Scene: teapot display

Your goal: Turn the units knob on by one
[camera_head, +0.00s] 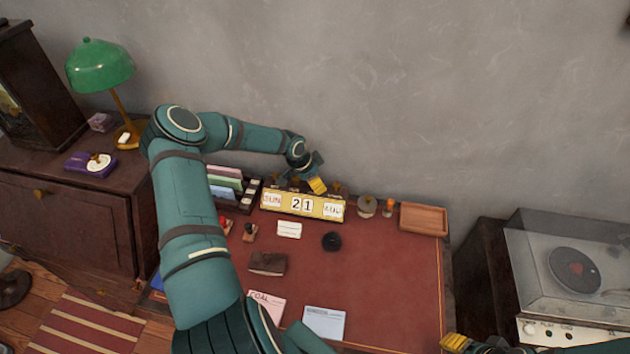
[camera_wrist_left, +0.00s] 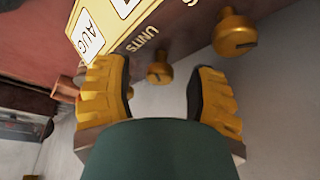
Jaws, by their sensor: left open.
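The yellow calendar (camera_head: 303,204) stands at the back of the red desk and reads SUN, 21, AUG. In the left wrist view, the calendar (camera_wrist_left: 118,32) shows tilted, with the label UNITS on its top edge. The brass units knob (camera_wrist_left: 158,72) sticks out beside that label. My left gripper (camera_head: 316,185) is just above and behind the calendar. In the wrist view the left gripper (camera_wrist_left: 156,80) is open, with the units knob between its fingertips and a gap on both sides. My right gripper (camera_head: 456,343) shows only partly at the bottom edge.
Another brass knob (camera_wrist_left: 235,32) is to the right in the wrist view. A card rack (camera_head: 228,184) stands left of the calendar. A brass bell-like object (camera_head: 367,206), an orange-topped stamp (camera_head: 389,207) and a wooden tray (camera_head: 424,219) are to its right. The grey wall is close behind.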

